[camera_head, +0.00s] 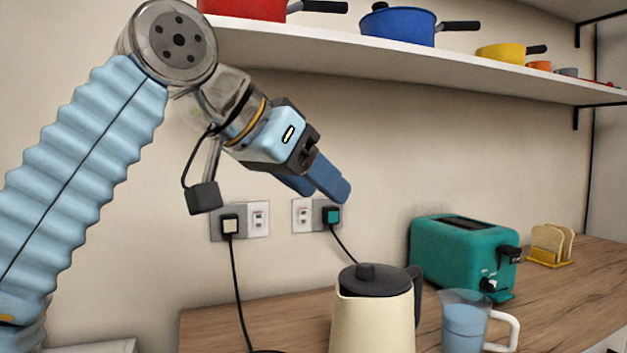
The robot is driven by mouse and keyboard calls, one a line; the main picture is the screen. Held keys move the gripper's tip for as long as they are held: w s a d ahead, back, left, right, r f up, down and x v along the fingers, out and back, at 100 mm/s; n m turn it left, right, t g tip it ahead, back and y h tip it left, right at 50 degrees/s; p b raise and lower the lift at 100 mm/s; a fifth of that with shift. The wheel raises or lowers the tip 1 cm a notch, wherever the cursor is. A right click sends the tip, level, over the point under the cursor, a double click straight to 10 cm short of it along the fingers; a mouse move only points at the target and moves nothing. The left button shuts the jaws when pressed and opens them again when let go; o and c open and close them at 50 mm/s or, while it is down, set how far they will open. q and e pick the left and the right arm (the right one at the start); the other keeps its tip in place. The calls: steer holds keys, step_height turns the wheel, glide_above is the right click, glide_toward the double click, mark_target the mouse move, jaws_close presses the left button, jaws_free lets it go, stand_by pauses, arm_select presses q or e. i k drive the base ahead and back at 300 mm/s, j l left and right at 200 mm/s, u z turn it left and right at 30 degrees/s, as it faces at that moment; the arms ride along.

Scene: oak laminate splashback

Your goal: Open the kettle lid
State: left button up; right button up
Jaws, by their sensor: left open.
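A cream kettle (372,325) with a dark grey lid (374,281) stands upright on the wooden counter at the bottom centre. The lid has a round knob on top and looks closed. A dark handle shows at the kettle's right side, and the kettle's bottom is cut off by the frame. My left gripper (325,188) is open and empty, with blue fingers pointing down and right. It is above the kettle and a little to its left, in front of the wall and well apart from the lid. My right gripper is not in view.
A teal toaster (455,255) stands right of the kettle, with a blue cup with a white handle (466,322) in front. A toast rack (551,244) sits farther right. A shelf (400,68) with pots hangs above. Cords run from wall sockets (240,222).

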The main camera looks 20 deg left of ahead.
mark_target(371, 280)
steer(key=k+l, duration=0.2)
steer(key=k, duration=0.3)
steer(key=k+l, duration=0.2)
steer(key=k, duration=0.25)
